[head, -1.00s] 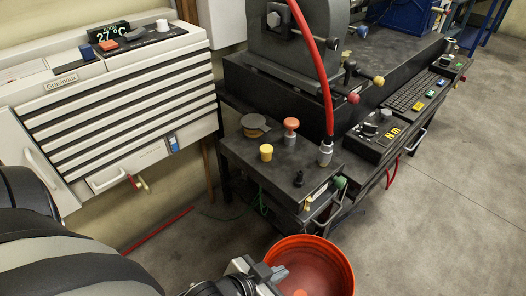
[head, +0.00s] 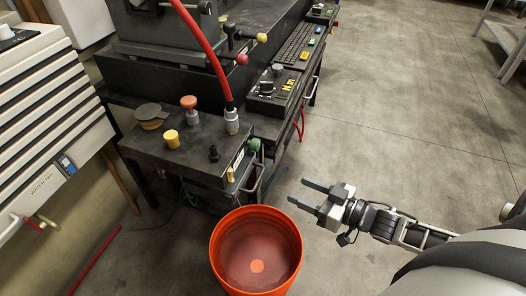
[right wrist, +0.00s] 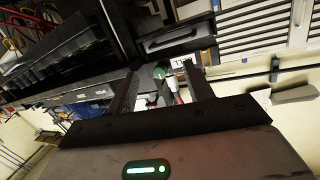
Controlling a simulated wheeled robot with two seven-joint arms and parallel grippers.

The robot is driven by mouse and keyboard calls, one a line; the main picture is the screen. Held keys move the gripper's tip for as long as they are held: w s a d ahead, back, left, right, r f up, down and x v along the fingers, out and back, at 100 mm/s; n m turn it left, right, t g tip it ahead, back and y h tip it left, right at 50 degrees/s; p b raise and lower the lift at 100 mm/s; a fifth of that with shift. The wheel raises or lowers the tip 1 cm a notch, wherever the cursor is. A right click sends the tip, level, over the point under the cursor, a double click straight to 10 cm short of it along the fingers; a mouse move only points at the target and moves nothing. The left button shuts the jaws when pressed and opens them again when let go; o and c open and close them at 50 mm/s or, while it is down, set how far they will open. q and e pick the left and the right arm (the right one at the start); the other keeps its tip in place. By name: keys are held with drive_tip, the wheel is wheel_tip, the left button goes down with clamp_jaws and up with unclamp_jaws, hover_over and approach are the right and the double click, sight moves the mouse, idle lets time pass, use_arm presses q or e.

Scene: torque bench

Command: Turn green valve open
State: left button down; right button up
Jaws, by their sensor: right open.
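The green valve knob (head: 254,145) sticks out from the front right side of the low black bench, just above a metal handle. My right gripper (head: 297,191) is open and empty. It is in front of the bench, to the lower right of the knob and apart from it, with its fingers pointing toward the bench. In the right wrist view the green knob (right wrist: 160,71) appears between the two open fingers (right wrist: 162,72), some way beyond them. My left gripper is out of view.
An orange bucket (head: 257,250) stands on the floor below the knob, left of my right gripper. Yellow (head: 171,139) and red (head: 189,103) knobs and a red hose (head: 204,48) are on the bench top. The floor at right is mostly clear.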

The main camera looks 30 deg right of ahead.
drive_tip(key=w+d+r+n+y, duration=0.1)
drive_tip(key=d+r+n+y, duration=0.1)
drive_tip(key=d+r+y, duration=0.3)
drive_tip(key=h, duration=0.1)
approach(259, 146)
drive_tip(key=shift+g, duration=0.3)
drive_tip(key=x, duration=0.8)
drive_tip(key=shift+w+r+b, duration=0.1)
drive_tip(key=shift+r+b, duration=0.15)
drive_tip(key=shift+b, duration=0.05)
drive_tip(key=shift+d, duration=0.1)
drive_tip(key=c, duration=1)
